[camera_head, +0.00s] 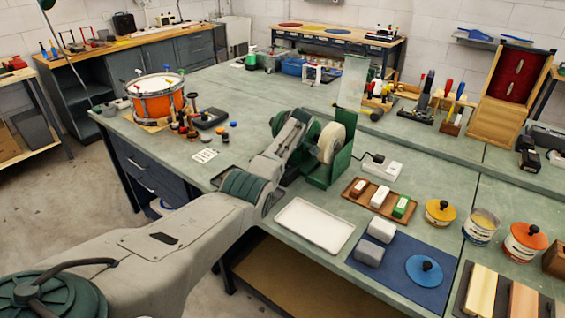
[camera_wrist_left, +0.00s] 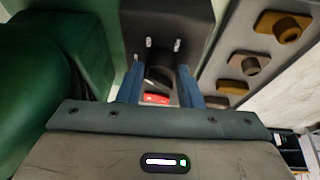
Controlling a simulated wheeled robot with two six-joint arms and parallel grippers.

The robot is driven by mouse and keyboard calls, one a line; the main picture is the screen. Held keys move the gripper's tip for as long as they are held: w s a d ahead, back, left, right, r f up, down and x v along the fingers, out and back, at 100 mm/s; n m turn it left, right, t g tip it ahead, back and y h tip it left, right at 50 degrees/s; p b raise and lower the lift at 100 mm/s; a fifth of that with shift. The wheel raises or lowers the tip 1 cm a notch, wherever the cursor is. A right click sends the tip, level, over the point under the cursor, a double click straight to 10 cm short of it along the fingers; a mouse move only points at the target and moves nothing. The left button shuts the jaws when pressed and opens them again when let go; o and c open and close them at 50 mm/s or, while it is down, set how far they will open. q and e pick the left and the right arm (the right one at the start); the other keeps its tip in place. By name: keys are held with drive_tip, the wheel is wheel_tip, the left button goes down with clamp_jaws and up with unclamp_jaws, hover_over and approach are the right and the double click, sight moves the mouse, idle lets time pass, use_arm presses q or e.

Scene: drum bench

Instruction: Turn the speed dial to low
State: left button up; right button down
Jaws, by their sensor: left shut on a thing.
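A green machine (camera_head: 343,165) with a pale round wheel (camera_head: 331,142) stands on the bench in the head view. My left arm reaches it from the left, and its own links hide the gripper there. In the left wrist view, the two blue fingers of my left gripper (camera_wrist_left: 160,82) are closed on a dark knob (camera_wrist_left: 157,77), which I take as the speed dial. Its markings and setting cannot be read. A small red part (camera_wrist_left: 156,98) shows just below the knob. The machine's green casing fills the left of the wrist view. My right gripper is not in view.
A white tray (camera_head: 314,226) lies in front of the machine. A wooden tray (camera_head: 357,190) with small blocks and a white power strip (camera_head: 381,167) are to its right. An orange drum (camera_head: 156,97) and several tools stand to the left on the bench.

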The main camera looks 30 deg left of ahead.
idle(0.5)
use_arm(q)
drive_tip(key=o, duration=0.9)
drive_tip(key=shift+o, duration=0.2)
drive_tip(key=w+b+v, duration=0.1)
drive_tip(key=b+v, duration=0.1)
drive_tip(key=v, duration=0.8)
drive_tip(key=shift+s+d+r, duration=0.2)
drive_tip(key=shift+s+r, duration=0.2)
drive_tip(key=shift+s, duration=0.05)
